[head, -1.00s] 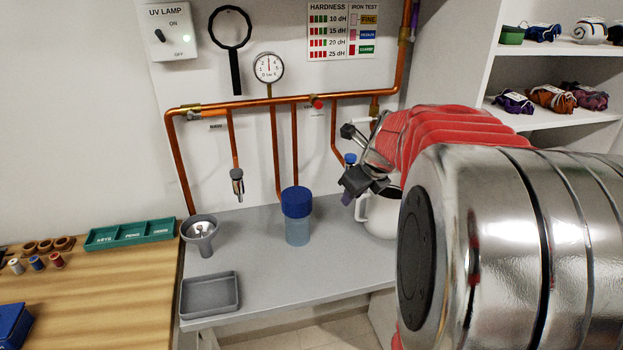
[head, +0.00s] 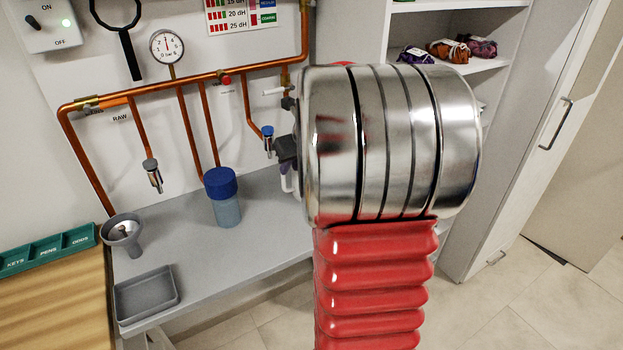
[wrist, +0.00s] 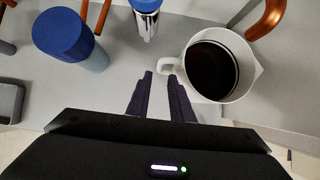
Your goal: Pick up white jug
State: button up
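The white jug (wrist: 247,72) stands on the grey bench in the wrist view, seen from above, with dark contents inside. Its handle (wrist: 167,67) points left toward my fingertips. My gripper (wrist: 160,76) is open, its two dark fingers a short gap apart, with the tips close to the handle. I cannot tell whether they touch it. In the head view my arm hides most of the jug; only a bit of white handle (head: 287,182) shows below the dark gripper part (head: 287,149).
A blue-lidded container (head: 222,197) stands left of the jug. A blue-topped tap (wrist: 146,12) hangs just beyond my fingers. Copper pipes (head: 190,84) run along the wall. A grey funnel (head: 121,231) and grey tray (head: 146,293) sit at the bench's left end.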

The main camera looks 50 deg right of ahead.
send_over(284, 186)
jog(key=s, duration=0.2)
jog(key=shift+s+a+f, duration=0.1)
jog(key=shift+f, duration=1)
jog(key=shift+a+f, duration=0.1)
jog(key=shift+f, duration=0.95)
jog(key=shift+f, duration=0.1)
jog(key=shift+x, duration=2.65)
jog(key=shift+c, duration=0.7)
grip_shut()
jog(key=shift+d, duration=0.1)
